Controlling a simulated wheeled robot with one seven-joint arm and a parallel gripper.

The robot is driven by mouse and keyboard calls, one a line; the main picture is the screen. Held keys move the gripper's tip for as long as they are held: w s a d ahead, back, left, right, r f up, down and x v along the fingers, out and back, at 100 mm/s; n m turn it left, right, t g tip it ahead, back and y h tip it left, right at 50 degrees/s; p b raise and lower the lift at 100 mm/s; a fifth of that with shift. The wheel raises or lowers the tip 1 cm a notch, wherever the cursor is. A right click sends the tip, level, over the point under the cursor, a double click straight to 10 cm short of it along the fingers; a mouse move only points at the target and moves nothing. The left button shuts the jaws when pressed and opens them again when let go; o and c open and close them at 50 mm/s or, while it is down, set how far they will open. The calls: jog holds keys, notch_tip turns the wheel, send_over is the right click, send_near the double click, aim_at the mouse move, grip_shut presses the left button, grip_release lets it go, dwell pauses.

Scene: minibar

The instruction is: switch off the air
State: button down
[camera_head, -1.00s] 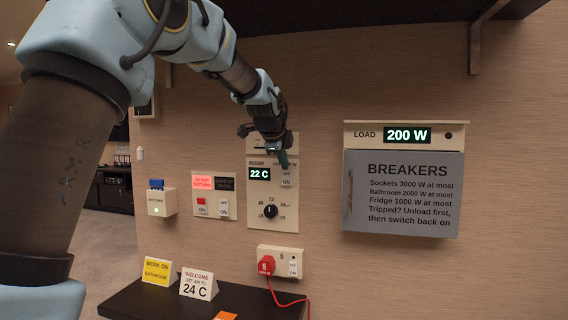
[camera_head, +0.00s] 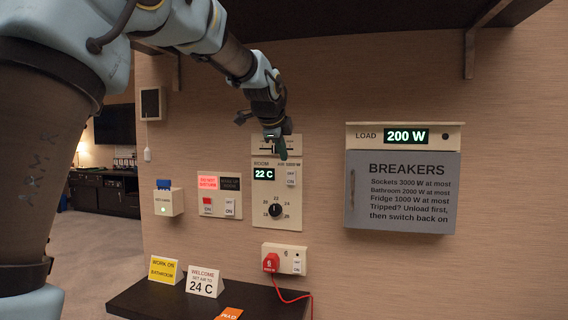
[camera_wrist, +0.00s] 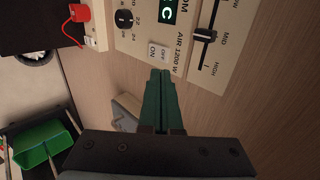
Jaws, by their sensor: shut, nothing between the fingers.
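The air switch (camera_head: 291,177) is a small white rocker marked OFF above ON, on the cream room panel (camera_head: 277,226) beside the lit "22 C" display (camera_head: 264,174). It also shows in the wrist view (camera_wrist: 158,53), next to the label "AIR 1200 W". Which half is pressed in is too small to tell. My gripper (camera_head: 283,155) is shut and empty, with its dark green fingertips just above the switch in the head view. In the wrist view the fingertips (camera_wrist: 160,73) point at the switch's edge; contact cannot be told.
A socket box (camera_head: 284,259) with a red plug and cord is below. The breaker box (camera_head: 402,190) is at right; its load display (camera_head: 406,136) reads 200 W. A dark shelf (camera_head: 150,298) holds cards.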

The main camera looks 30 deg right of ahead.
jog(key=r+b+v, duration=0.1)
jog(key=v, duration=0.5)
jog(key=shift+w+d, duration=0.15)
jog(key=shift+d, duration=0.1)
jog(key=w+a+f+n+g+y, duration=0.2)
jog(key=a+f+n+y, duration=0.2)
jog(key=a+f+n, duration=1.3)
jog(key=s+a+f+n+g, duration=0.1)
jog(key=s+a+f+n, duration=0.2)
jog(key=s+a+f, duration=0.2)
jog(key=s+a+f+n+g+y, duration=0.1)
jog(key=s+a+f+n, duration=0.1)
jog(key=s+a+f, duration=0.4)
jog(key=s+a+f+n+g+y, duration=0.1)
jog(key=s+a+f+n, duration=0.2)
jog(key=a+f, duration=0.6)
jog(key=s+a, duration=0.2)
jog(key=a, duration=0.2)
jog(key=shift+s+a+f+n, duration=0.15)
jog(key=shift+s+a+n, duration=0.1)
jog(key=shift+a+n, duration=0.05)
jog(key=c, duration=1.6)
grip_release()
